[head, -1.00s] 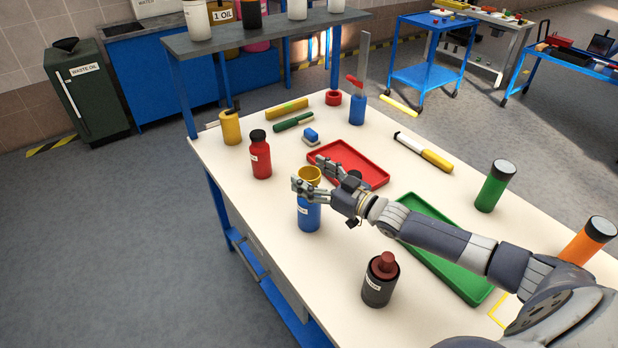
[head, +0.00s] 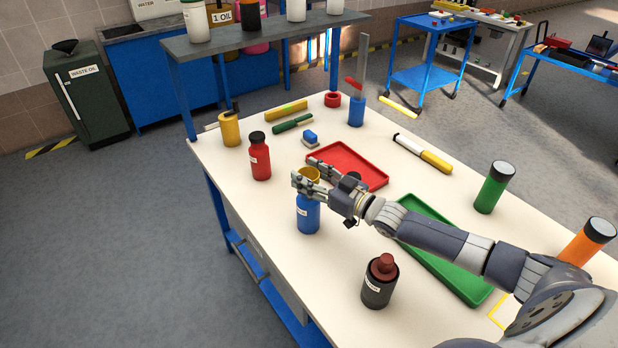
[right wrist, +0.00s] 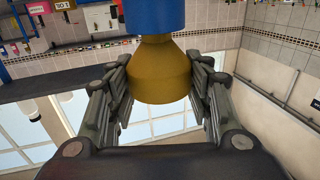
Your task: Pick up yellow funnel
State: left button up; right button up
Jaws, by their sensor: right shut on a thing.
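The yellow funnel (head: 311,173) sits in the top of the blue bottle (head: 308,215), which stands upright on the workbench. My right gripper (head: 307,178) is shut on the funnel, with a finger on each side of it. In the right wrist view, the funnel (right wrist: 158,72) shows between the two fingers, with the blue bottle (right wrist: 155,15) beyond its narrow end. In the head view the fingers hide part of the funnel. My left gripper is not in view.
A red bottle (head: 260,157) stands left of the gripper and a black bottle (head: 380,281) stands in front. A red tray (head: 375,180) lies just behind the gripper, and a green tray (head: 462,287) lies under my right forearm. The bench's front left surface is clear.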

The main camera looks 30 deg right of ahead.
aim_at(311, 175)
notch_tip(311, 175, up, 3)
jog(key=shift+f+b, duration=0.15)
jog(key=shift+b, duration=0.25)
jog(key=shift+s+d+r, duration=0.1)
jog(key=shift+s+r, duration=0.1)
jog(key=shift+s, duration=0.1)
jog(key=r+v, duration=0.1)
jog(key=v, duration=1.4)
jog(key=shift+s+r, duration=0.2)
jog(key=shift+r, duration=0.1)
jog(key=shift+d, duration=0.1)
